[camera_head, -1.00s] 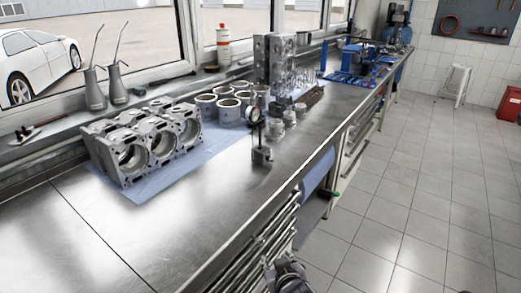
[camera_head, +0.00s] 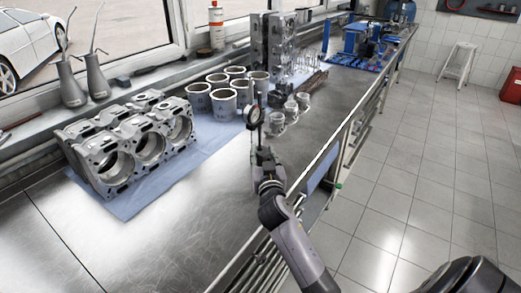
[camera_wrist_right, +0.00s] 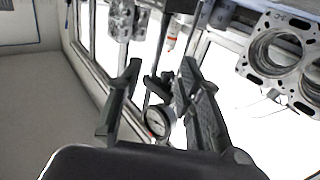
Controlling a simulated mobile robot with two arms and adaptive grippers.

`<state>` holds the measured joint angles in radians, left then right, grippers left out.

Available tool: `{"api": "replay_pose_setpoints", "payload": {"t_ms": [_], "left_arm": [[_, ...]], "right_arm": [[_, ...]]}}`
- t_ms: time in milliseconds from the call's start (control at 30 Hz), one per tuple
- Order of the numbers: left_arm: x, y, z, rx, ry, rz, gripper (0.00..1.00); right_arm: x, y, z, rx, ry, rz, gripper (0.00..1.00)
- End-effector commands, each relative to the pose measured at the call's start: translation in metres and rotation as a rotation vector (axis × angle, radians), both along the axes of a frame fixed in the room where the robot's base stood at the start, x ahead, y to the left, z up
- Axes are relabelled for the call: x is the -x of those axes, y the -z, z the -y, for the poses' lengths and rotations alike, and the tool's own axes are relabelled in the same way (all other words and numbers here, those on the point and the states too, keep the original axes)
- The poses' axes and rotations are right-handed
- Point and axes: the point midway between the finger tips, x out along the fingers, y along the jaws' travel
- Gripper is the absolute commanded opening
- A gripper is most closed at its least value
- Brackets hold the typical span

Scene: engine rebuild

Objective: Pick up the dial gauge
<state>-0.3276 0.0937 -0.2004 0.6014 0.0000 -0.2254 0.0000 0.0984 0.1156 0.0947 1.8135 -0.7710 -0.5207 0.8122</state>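The dial gauge (camera_head: 253,116) has a round white face with a dark rim on an upright stand, and it stands on the steel bench right of the engine block. My right gripper (camera_head: 265,156) is low over the bench at the gauge's stand and hides the stand's base. In the right wrist view, the dial gauge (camera_wrist_right: 157,122) shows between the two spread fingers of my right gripper (camera_wrist_right: 160,70). Gaps show beside the dial, so the gripper looks open; contact with the stand cannot be told. My left gripper is not in view.
The engine block (camera_head: 132,146) lies on a blue mat (camera_head: 133,206) at left. Several cylinder liners (camera_head: 223,104) stand behind the gauge, and pistons (camera_head: 276,122) stand close to its right. The front left of the bench is clear.

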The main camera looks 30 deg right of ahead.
Motion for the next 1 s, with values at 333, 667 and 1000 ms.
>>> {"api": "replay_pose_setpoints", "payload": {"t_ms": [333, 667, 1000], "left_arm": [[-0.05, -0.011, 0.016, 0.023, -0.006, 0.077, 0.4], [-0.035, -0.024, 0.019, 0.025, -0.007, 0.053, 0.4], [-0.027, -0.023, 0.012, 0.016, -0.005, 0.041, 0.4]], "right_arm": [[-0.037, -0.001, 0.018, 0.0, 0.0, 0.0, 0.33], [-0.067, -0.006, 0.035, 0.001, 0.0, -0.002, 0.33], [-0.083, -0.004, 0.043, 0.0, 0.0, -0.001, 0.33]]}}
